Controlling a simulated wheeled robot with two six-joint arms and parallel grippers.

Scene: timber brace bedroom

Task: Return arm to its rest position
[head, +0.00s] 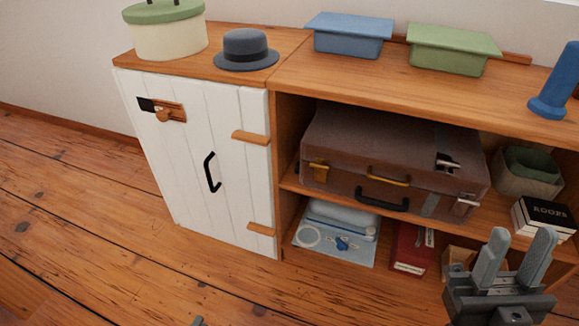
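My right gripper (521,240) is at the lower right of the head view, in front of the shelf unit. Its two grey fingers point up and stand apart, with nothing seen between them. Only a small grey tip that seems to be my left gripper (198,321) shows at the bottom edge, over the floor. The rest of it is out of the picture, so its opening cannot be seen.
A wooden cabinet (290,75) has a shut white door (190,190) with a black handle (211,172). A brown suitcase (395,150) lies on its open shelf. A hat (246,48), boxes and a blue object (558,80) stand on top. The floor (90,220) at left is clear.

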